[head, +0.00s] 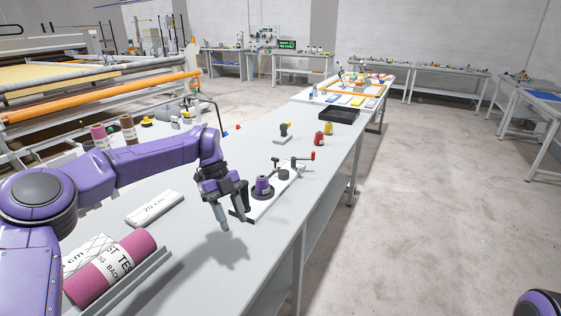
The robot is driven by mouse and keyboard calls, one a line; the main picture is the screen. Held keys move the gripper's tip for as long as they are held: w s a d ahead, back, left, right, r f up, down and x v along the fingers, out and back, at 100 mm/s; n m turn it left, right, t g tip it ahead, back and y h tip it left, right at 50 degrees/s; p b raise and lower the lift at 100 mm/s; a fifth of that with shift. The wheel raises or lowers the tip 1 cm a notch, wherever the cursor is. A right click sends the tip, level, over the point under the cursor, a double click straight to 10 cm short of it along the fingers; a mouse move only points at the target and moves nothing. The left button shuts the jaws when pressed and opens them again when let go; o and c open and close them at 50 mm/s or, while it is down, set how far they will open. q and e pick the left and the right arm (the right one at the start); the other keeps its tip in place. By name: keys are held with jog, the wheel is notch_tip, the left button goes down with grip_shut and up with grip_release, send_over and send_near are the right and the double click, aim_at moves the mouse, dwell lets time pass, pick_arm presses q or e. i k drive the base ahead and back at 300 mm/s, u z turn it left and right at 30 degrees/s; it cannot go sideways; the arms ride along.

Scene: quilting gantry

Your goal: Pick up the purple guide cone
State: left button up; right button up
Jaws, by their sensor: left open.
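The purple guide cone (263,187) stands upright on a white board (286,189) on the long grey table (330,150). It has a dark, wider lower part. My left gripper (236,219) is just left of the cone and on its near side, fingers pointing down. It is open, with nothing visible between the fingers. A finger comes close to the near left end of the board; I cannot tell whether it touches. My right gripper is out of view.
A dark post with a red-knobbed lever (312,157) stands on the board behind the cone. Red (320,139) and yellow (328,128) spools and a black tray (339,114) are farther back.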

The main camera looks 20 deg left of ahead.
aim_at(262, 187)
jog(key=i, duration=1.2)
jog(key=u, duration=0.35)
